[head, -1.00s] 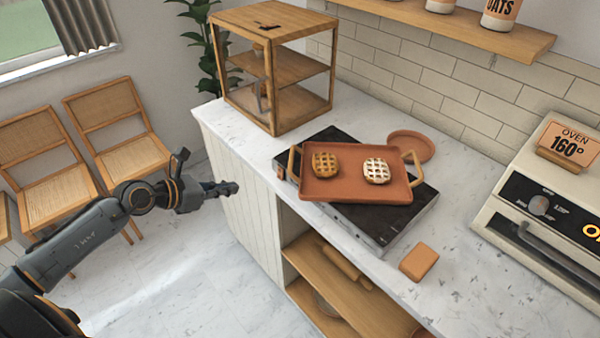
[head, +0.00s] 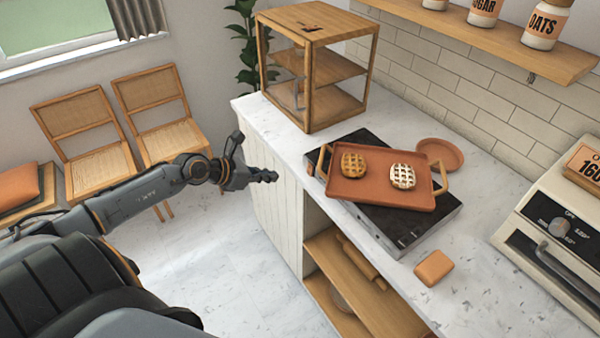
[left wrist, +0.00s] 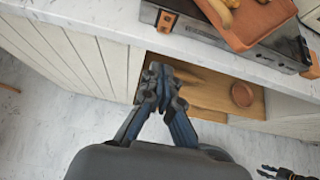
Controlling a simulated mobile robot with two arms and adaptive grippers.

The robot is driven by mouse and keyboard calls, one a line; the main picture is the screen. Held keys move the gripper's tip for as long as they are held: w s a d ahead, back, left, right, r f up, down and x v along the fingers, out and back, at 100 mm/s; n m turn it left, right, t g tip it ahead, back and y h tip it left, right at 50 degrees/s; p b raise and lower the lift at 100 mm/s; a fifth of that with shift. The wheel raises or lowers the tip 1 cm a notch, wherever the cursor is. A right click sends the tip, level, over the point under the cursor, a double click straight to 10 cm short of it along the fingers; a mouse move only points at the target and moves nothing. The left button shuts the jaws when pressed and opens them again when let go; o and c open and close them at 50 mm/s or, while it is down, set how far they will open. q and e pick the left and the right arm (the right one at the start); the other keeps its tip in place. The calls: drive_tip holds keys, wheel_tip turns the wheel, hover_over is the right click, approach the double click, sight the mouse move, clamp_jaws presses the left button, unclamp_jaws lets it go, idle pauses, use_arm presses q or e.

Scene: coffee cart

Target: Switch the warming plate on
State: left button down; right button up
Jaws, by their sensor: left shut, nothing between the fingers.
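The warming plate (head: 400,228) is a flat black slab with a grey front side on the marble counter. A terracotta tray (head: 375,199) with two waffle-like pastries rests on it and covers much of its top. A small orange-brown switch (head: 310,169) shows at the plate's left front corner; it also appears in the left wrist view (left wrist: 166,20). My left gripper (head: 270,176) is shut and empty, off the counter's front edge and left of the switch, touching nothing. In the left wrist view its fingertips (left wrist: 158,74) are together. My right gripper (left wrist: 272,173) shows only partly, at the lower right corner.
A wooden display case (head: 315,117) stands left of the plate. An oven (head: 555,230) is at right. Open shelves (head: 350,280) lie below the counter. Floor before it is clear.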

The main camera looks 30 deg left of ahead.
use_arm(q)
drive_tip(key=p, duration=0.1)
approach(308, 173)
wheel_tip(308, 173, down, 3)
drive_tip(key=w, duration=0.1)
drive_tip(key=shift+w+d+f+p, duration=0.15)
drive_tip(key=shift+w+d+p, duration=0.55)
drive_tip(key=shift+w, duration=0.5)
drive_tip(key=shift+w+d+f, duration=0.2)
drive_tip(key=shift+w+d, duration=0.15)
drive_tip(key=shift+w, duration=0.35)
drive_tip(key=shift+f, duration=0.1)
drive_tip(key=shift+w+d+f+b, duration=0.1)
drive_tip(key=shift+f+b, duration=0.25)
drive_tip(key=shift+b, duration=0.65)
drive_tip(key=shift+r+t, duration=0.3)
drive_tip(key=shift+r, duration=0.1)
